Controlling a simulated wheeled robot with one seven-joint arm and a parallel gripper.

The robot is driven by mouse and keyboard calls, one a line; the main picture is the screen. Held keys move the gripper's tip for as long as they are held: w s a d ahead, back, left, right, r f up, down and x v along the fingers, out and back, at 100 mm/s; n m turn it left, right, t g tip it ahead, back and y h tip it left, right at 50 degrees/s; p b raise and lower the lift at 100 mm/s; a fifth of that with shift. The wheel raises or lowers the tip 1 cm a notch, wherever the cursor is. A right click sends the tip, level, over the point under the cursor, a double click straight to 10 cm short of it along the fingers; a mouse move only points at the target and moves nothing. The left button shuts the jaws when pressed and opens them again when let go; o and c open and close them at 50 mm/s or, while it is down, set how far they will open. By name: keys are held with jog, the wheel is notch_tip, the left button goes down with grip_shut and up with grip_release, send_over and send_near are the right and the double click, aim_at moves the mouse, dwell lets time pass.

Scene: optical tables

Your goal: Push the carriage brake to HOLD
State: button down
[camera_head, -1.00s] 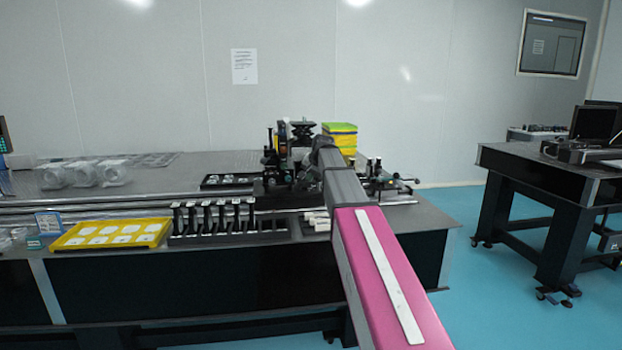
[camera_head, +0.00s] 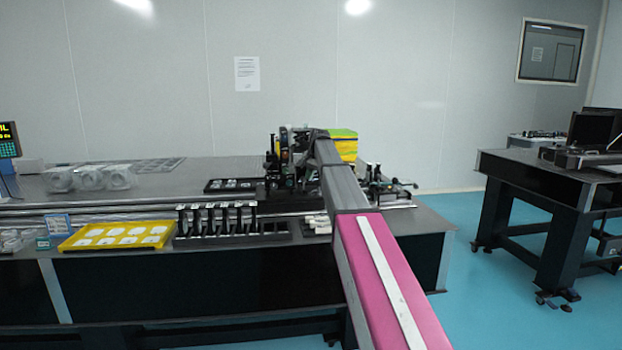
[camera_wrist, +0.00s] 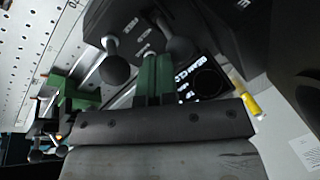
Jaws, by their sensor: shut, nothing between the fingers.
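My gripper (camera_wrist: 153,80) shows in the wrist view as two green fingers, closed together with nothing between them, in front of a dark housing. A black ball-ended lever (camera_wrist: 115,70) stands just left of the fingers, and a second dark rounded knob (camera_wrist: 179,48) is just right of and beyond them. I cannot tell which is the carriage brake, nor whether the fingers touch either one. White lettering (camera_wrist: 190,90) on the housing is partly hidden and not readable as HOLD. In the head view the dark carriage assembly (camera_head: 278,180) stands on the table, and my arm hides part of it.
The optical table (camera_head: 150,190) carries a yellow tray (camera_head: 116,235), a row of black holders (camera_head: 215,220) and a black tray (camera_head: 232,185). Another table (camera_head: 540,180) is at the right, across clear floor.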

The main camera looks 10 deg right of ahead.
jog(key=shift+w+r, duration=0.1)
jog(key=shift+w, duration=0.05)
jog(key=shift+r, duration=0.7)
jog(key=shift+d, duration=0.1)
jog(key=d, duration=0.1)
jog(key=s+d+r, duration=0.1)
jog(key=shift+s+d+r, duration=0.15)
jog(key=shift+d+r, duration=0.15)
jog(key=shift+d, duration=0.1)
jog(key=w+d+r, duration=0.2)
jog(key=w+r, duration=0.1)
jog(key=r, duration=0.6)
jog(key=shift+w+r, duration=0.15)
